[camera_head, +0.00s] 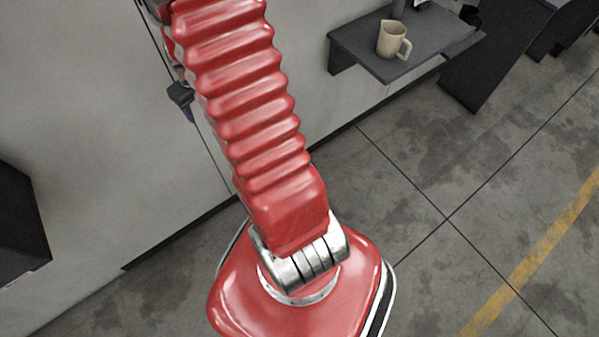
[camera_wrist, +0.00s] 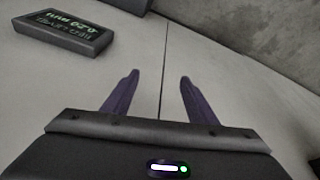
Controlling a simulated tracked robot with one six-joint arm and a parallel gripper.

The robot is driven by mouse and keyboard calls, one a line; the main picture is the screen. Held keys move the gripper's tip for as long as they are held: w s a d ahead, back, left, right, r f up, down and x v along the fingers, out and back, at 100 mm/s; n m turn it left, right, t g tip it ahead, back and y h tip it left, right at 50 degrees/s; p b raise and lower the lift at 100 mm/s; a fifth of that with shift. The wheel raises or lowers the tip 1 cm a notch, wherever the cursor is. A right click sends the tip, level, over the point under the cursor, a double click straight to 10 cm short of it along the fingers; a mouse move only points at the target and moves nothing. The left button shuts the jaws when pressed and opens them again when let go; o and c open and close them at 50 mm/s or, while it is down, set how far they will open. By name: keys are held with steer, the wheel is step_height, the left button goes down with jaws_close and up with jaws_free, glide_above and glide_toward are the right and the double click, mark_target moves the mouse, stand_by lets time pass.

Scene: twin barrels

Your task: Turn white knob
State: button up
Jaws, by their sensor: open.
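No white knob shows in either view. My gripper (camera_wrist: 159,76) is open in the wrist view, with two dark purple fingers apart and nothing between them. It faces a pale grey panelled surface with a thin vertical seam behind the gap. In the head view, my red ribbed arm fills the middle and hides part of the wall. A small dark part with a purplish tip shows at the arm's left edge, near the wall.
A dark box with green lettering (camera_wrist: 65,32) sits on the pale surface, left of my gripper. A dark shelf (camera_head: 350,45) holds a beige jug (camera_head: 393,40). A dark object (camera_head: 18,225) is at the left. Open concrete floor (camera_head: 440,170) with a yellow line lies right.

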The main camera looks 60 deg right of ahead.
steer(key=s+d+f+m+g, duration=0.1)
steer(key=s+d+f, duration=0.25)
steer(key=f, duration=0.45)
steer(key=s+d+f, duration=0.3)
steer(key=d+f, duration=0.2)
steer(key=f, duration=0.3)
steer(key=s+d+f+m+g, duration=0.1)
steer(key=s+d+f, duration=0.25)
steer(key=f, duration=0.55)
steer(key=s+f, duration=0.8)
steer(key=f, duration=0.2)
steer(key=s+a+f+m+g, duration=0.1)
steer(key=s+f, duration=0.8)
steer(key=f, duration=0.2)
steer(key=shift+a+f+y, duration=0.25)
steer(key=shift+a+y, duration=0.05)
steer(key=shift+s+f, duration=0.1)
steer(key=shift+s+d+f, duration=0.1)
steer(key=shift+d+f, duration=0.1)
steer(key=shift+f, duration=3.2)
steer(key=shift+s+d+f, duration=0.1)
steer(key=shift+d+f, duration=0.05)
steer(key=shift+f, duration=3.25)
steer(key=shift+c, duration=0.4)
